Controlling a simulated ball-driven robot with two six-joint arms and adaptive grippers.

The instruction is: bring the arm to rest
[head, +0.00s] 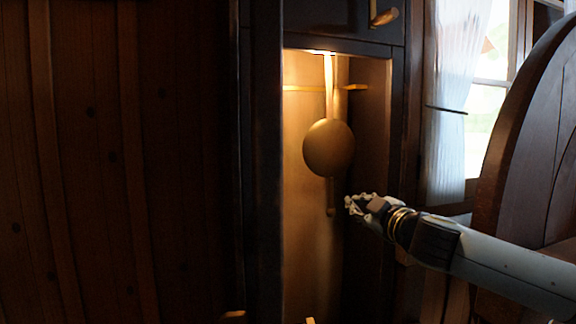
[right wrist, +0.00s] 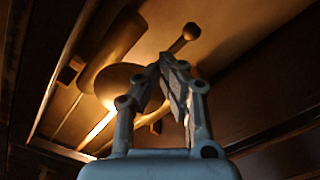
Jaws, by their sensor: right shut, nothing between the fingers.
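My right gripper (head: 356,205) is at the lower right of the lit clock case in the head view, its arm coming in from the right. Its fingers are shut and hold nothing. In the right wrist view the closed fingers of the gripper (right wrist: 166,62) point up, in front of the pendulum disc. The brass pendulum disc (head: 328,147) hangs on its rod inside the case, just above and left of the gripper. I cannot tell whether they touch. The disc also shows partly behind the fingers in the right wrist view (right wrist: 112,84). My left gripper is not in view.
The dark case frame (head: 400,150) stands close around the gripper and forearm. A handle (head: 384,17) sits above the opening. A curtained window (head: 455,100) and a curved wooden piece (head: 525,130) are at the right. Dark wood panelling (head: 110,160) fills the left.

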